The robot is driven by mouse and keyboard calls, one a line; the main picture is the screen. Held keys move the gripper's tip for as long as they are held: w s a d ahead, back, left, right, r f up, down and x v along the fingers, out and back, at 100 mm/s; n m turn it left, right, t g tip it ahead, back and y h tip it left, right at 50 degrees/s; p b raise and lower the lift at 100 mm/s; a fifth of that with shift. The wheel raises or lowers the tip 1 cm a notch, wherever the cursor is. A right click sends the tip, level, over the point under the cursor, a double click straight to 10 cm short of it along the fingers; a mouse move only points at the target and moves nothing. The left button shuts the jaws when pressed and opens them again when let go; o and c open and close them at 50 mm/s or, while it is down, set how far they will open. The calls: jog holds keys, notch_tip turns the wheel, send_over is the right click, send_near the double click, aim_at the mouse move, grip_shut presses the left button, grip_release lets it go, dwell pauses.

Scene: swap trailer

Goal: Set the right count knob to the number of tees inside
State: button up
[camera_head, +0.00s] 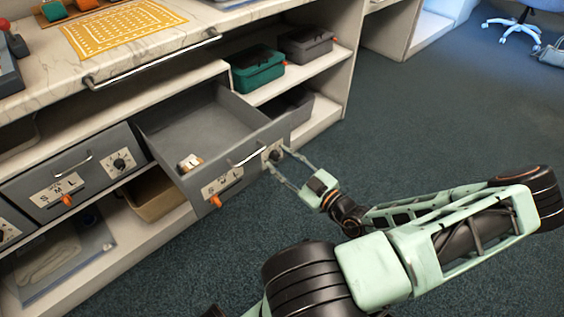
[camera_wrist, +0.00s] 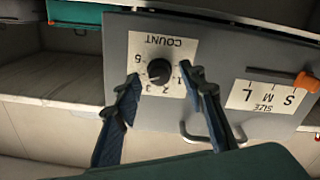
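The right count knob (camera_wrist: 159,70) is black and round, on a white COUNT plate (camera_wrist: 176,46) that appears upside down in the wrist view. The plate is on the front of the pulled-out grey drawer (camera_head: 205,125). The knob's pointer direction is unclear. My gripper (camera_wrist: 163,78) is open, with one finger on each side of the knob; contact cannot be told. It also shows at the drawer front in the head view (camera_head: 277,161). One small pale item with a dark mark, perhaps a folded tee (camera_head: 190,162), lies inside near the left front. The front panel hides part of the floor.
Green (camera_head: 257,72) and dark boxes (camera_head: 305,44) stand on a shelf. The carpet at right is open.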

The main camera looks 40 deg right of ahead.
grip_shut()
jog(key=shift+r+p, duration=0.1)
jog(key=shift+p, duration=0.3)
